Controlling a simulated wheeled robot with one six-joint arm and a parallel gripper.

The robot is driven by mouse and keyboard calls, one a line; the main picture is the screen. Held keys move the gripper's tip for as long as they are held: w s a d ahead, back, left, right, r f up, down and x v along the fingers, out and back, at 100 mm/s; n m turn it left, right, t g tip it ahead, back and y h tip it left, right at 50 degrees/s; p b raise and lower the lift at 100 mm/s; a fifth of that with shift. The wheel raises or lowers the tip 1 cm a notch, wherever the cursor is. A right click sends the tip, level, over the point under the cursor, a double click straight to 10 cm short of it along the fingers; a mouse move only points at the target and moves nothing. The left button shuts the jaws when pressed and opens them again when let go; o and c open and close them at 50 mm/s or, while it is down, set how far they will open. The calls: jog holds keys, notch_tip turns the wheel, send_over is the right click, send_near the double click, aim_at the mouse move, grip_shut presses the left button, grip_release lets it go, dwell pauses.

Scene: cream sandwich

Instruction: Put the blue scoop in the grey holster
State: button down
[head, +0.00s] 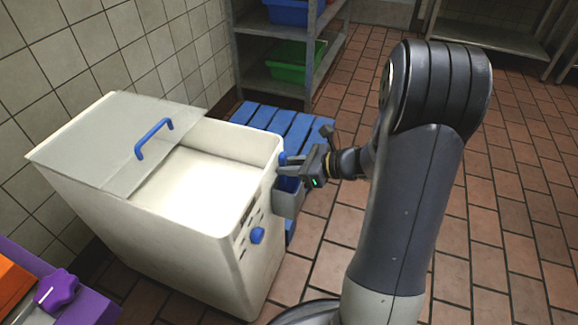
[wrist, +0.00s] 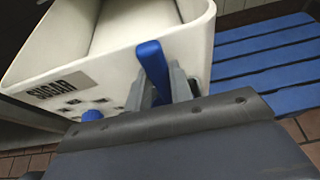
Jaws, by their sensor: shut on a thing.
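The blue scoop shows as a blue handle (head: 283,158) at the bin's right wall in the head view, and its upright, slightly tilted handle also shows in the wrist view (wrist: 152,66). My gripper (head: 287,168) is shut on the scoop; its grey fingers (wrist: 165,88) are around the handle in the wrist view. The grey holster (head: 288,204) is on the outside of the bin's right wall, just below my gripper. Blue shows at the holster's mouth, below the fingers. How deep the scoop's bowl sits is hidden.
The white bin (head: 262,145), labelled SUGAR in the wrist view, is partly open, with a clear lid (head: 100,140) and blue handle. A blue knob (head: 257,235) is on its front. A blue slatted pallet (head: 285,122) and shelving (head: 270,88) stand behind. Tiled floor is free at right.

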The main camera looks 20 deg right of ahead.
jog(key=shift+f, duration=0.2)
jog(key=c, duration=1.3)
grip_release()
jog(key=shift+o, duration=0.2)
jog(key=shift+r, duration=0.35)
jog(key=p+v, duration=0.3)
jog(key=v, duration=0.9)
jog(key=shift+f, duration=0.25)
jog(key=shift+s, duration=0.1)
